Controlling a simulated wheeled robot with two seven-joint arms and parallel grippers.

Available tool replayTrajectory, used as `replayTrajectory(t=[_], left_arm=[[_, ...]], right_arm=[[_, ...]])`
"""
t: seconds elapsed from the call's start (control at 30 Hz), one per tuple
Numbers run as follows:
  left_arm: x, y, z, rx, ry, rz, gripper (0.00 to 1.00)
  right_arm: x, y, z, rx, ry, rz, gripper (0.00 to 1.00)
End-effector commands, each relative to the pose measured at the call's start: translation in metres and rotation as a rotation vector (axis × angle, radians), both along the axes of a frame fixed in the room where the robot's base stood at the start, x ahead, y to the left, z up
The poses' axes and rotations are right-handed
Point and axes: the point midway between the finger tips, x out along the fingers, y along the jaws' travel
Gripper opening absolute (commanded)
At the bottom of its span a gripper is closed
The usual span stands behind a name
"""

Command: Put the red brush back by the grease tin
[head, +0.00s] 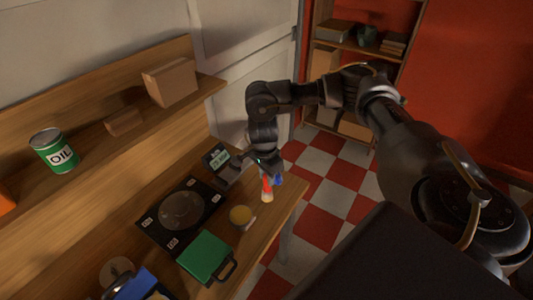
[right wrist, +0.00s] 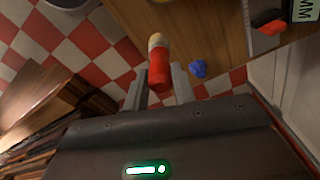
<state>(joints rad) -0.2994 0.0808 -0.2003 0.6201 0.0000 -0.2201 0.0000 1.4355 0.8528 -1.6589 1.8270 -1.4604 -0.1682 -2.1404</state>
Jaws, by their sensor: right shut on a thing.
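The red brush (head: 267,188) has a red handle and a pale cream bristle end that points down in the head view. My right gripper (head: 267,175) is shut on its handle, above the bench near its right edge. In the right wrist view the red handle (right wrist: 159,74) sits between the two fingers, with the cream end beyond them. A low round tin with yellow contents (head: 240,214), seemingly the grease tin, stands on the bench just left of and nearer than the brush. I cannot tell whether the bristles touch the bench. My left gripper is not in view.
A blue lump (right wrist: 198,69) lies close beside the brush. A black device with a round plate (head: 183,210), a green case (head: 205,255) and a small display unit (head: 215,157) crowd the bench (head: 276,209).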

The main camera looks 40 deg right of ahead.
Motion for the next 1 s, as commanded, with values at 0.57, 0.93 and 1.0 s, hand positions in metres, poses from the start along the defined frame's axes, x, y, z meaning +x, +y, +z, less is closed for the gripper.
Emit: replayTrajectory(t=[0.57, 0.93, 1.0], left_arm=[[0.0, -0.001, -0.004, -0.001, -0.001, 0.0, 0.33], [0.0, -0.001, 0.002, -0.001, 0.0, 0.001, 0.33], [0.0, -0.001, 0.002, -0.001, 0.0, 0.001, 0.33]], right_arm=[[0.034, -0.026, -0.056, 0.001, 0.002, 0.001, 0.0], [0.035, -0.027, -0.087, 0.001, 0.002, 0.003, 0.0], [0.035, -0.027, -0.088, 0.001, 0.001, 0.003, 0.0]])
